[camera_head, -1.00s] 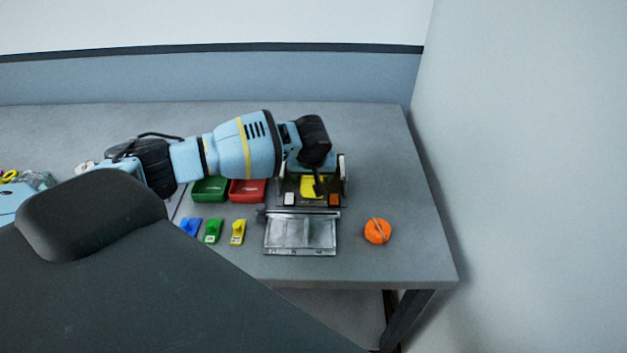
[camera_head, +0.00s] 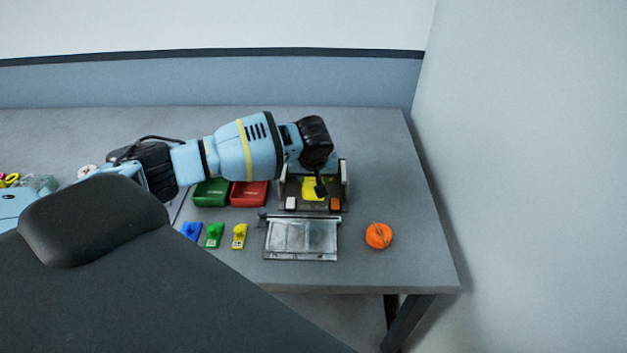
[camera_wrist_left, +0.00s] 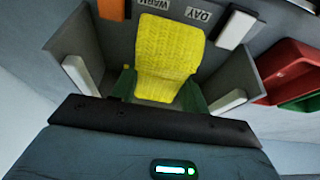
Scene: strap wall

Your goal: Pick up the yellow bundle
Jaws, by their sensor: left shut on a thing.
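The yellow bundle (camera_head: 310,188) is in the dark station (camera_head: 335,198) at the right part of the table. In the left wrist view the bundle (camera_wrist_left: 168,60) is a textured yellow pad between the station's grey side walls. My left gripper (camera_head: 319,187) reaches down over the station from behind and is shut on the bundle. The gripper and wrist cover part of the bundle in the head view. Dark green parts flank the bundle's near end in the left wrist view. I cannot tell whether the bundle is clear of the station floor. My right gripper is not in view.
A green tray (camera_head: 211,192) and a red tray (camera_head: 249,194) stand left of the station. Blue (camera_head: 191,231), green (camera_head: 214,235) and yellow (camera_head: 239,236) pieces lie in front. A grey metal tray (camera_head: 302,240) and an orange round object (camera_head: 378,235) are nearby. A wall rises at right.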

